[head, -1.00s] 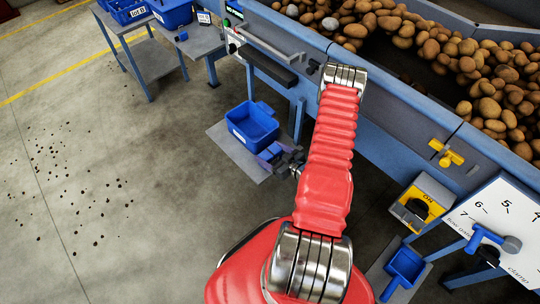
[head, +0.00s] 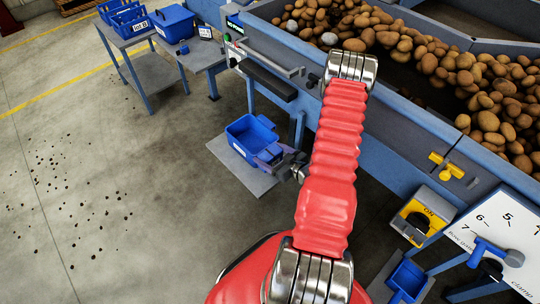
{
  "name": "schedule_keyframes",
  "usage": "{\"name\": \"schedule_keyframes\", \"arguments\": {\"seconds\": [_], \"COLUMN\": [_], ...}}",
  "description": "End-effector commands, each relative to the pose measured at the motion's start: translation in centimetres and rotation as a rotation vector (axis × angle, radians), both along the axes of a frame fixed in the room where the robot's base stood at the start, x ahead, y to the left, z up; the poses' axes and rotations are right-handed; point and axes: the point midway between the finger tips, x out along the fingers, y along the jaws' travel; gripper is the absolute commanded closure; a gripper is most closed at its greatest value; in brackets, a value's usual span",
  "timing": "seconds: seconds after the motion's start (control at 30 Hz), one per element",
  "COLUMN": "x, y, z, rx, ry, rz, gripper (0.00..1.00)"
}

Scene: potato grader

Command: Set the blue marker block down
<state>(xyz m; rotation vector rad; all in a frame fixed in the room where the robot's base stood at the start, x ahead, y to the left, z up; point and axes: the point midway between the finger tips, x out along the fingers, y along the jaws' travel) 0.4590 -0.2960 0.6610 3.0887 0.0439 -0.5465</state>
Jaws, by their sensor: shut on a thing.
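My gripper (head: 270,158) is beside the right front corner of a blue crate (head: 240,149), left of my red arm. It is small and dark in the head view. Its jaws are shut on a small bluish piece that appears to be the blue marker block, mostly hidden by the fingers and hard to tell from the crate's edge. Whether the block touches the crate or the grey plate (head: 228,158) under it cannot be told.
The blue grader frame (head: 400,130) with a bed of potatoes (head: 470,75) fills the right. A yellow switch box (head: 424,215), a white dial board (head: 505,235) and a blue scoop-like tray (head: 407,280) stand lower right. Tables with blue bins (head: 172,22) stand upper left. Left floor is mostly open.

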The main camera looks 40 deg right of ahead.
Motion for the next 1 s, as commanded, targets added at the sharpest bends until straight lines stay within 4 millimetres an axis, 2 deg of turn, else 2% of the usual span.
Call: {"name": "schedule_keyframes", "arguments": {"seconds": [0.37,0.57,0.77,1.0], "x": [0.1,1.6,5.5,10.4], "y": [0.0,0.4,2.0,5.3], "z": [0.1,1.5,5.5,11.4], "rx": [-0.001,-0.005,-0.008,-0.006], "ry": [-0.001,-0.002,-0.006,-0.005], "rz": [0.0,0.025,0.083,0.145], "gripper": [0.56,0.56,0.56,0.56]}}
